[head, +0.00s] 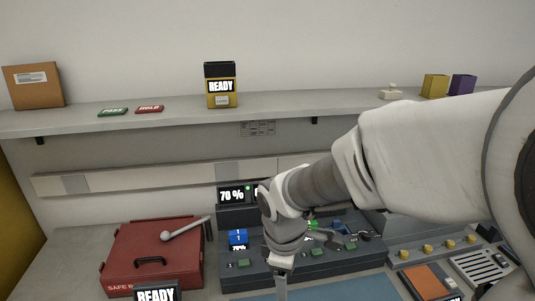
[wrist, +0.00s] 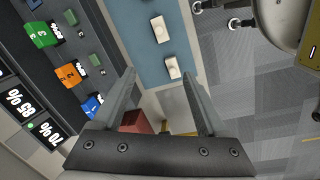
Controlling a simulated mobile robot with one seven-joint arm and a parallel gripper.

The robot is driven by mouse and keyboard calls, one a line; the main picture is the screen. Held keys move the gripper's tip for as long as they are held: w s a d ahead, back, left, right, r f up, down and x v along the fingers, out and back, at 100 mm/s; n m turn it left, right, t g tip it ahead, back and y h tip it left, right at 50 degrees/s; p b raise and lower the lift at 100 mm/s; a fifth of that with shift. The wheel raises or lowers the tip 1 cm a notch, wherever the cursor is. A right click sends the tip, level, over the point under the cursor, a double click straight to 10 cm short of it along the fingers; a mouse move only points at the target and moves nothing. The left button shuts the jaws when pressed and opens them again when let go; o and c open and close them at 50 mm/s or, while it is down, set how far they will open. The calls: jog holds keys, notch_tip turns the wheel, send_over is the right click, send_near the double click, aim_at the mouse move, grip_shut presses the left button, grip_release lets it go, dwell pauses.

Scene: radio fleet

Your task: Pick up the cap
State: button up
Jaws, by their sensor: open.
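My gripper (wrist: 157,76) is open and empty in the wrist view, its two fingers spread apart above the bench's front edge. In the head view it points down at the lower middle (head: 282,284), partly cut off by the frame. No object is plainly a cap. Two small white pieces, one farther (wrist: 158,28) and one nearer (wrist: 172,68), lie on the blue mat (wrist: 146,66) in the wrist view. The nearer one shows just beyond the fingertips, between them. A small white object (head: 390,93) also sits on the shelf; I cannot tell what it is.
The charger dock (head: 240,281) with coloured batteries stands behind the mat (head: 345,291). A red case (head: 153,258) lies left, with a pale-knobbed rod on it. The shelf (head: 180,117) holds a READY radio (head: 220,86) and boxes. Grey floor (wrist: 250,100) lies beyond the bench edge.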

jog(key=a+f+n+g, duration=0.1)
jog(key=a+f+n, duration=0.4)
jog(key=a, duration=0.2)
jog(key=shift+y, duration=0.4)
jog(key=f, duration=0.4)
jog(key=f+b, duration=0.1)
jog(key=f, duration=0.3)
jog(key=f+b, duration=0.1)
jog(key=f, duration=0.4)
jog(key=shift+w+d, duration=0.1)
jog(key=shift+w, duration=0.2)
jog(key=f, duration=0.5)
jog(key=shift+a+b, duration=0.2)
jog(key=shift+b, duration=0.2)
jog(key=shift+r, duration=0.1)
jog(key=shift+c, duration=0.2)
jog(key=shift+s, duration=0.1)
grip_shut()
